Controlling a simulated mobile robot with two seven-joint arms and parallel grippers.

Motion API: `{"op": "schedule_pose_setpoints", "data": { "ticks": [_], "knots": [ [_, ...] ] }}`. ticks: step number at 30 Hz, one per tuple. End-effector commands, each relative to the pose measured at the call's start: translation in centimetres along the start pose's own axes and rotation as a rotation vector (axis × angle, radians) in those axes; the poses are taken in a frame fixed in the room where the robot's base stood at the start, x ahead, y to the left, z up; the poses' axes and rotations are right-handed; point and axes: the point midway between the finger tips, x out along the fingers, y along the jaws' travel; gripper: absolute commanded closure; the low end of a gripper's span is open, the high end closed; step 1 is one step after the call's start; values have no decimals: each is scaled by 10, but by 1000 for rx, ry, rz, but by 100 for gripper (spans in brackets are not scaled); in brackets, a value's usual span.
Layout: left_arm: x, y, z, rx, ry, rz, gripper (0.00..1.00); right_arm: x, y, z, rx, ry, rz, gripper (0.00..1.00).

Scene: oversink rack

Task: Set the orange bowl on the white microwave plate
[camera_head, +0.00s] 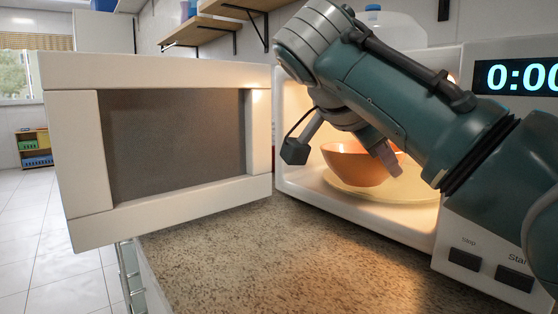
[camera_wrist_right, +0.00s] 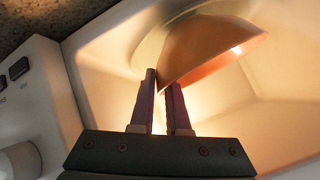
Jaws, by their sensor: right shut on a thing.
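The orange bowl (camera_head: 352,165) is inside the lit microwave, over the white microwave plate (camera_head: 400,193). My right gripper (camera_head: 388,158) reaches into the microwave and is shut on the bowl's rim. In the right wrist view the bowl (camera_wrist_right: 208,50) is between the fingertips (camera_wrist_right: 162,88), tilted in that picture, with the plate (camera_wrist_right: 148,42) behind it. The head view shows the bowl's base at the plate, but I cannot tell whether it touches. My arm hides part of the bowl and plate. My left gripper is not in view.
The microwave door (camera_head: 62,165) stands wide open to the left. The microwave's control panel (camera_head: 490,262) is at the right, close to my arm. The speckled counter (camera_head: 270,262) in front is clear. Wooden shelves (camera_head: 200,30) hang on the wall behind.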

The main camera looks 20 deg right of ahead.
Motion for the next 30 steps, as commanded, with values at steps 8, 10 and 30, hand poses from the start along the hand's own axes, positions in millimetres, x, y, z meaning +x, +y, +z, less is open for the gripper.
{"op": "schedule_pose_setpoints", "data": {
  "ticks": [8,10,30],
  "knots": [
    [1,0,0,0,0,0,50,23,-11,-16,3,3,-3,100],
    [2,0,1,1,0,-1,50,33,-16,-22,4,4,-2,100],
    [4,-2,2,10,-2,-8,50,56,-13,-18,-2,-3,0,63]
  ]
}}
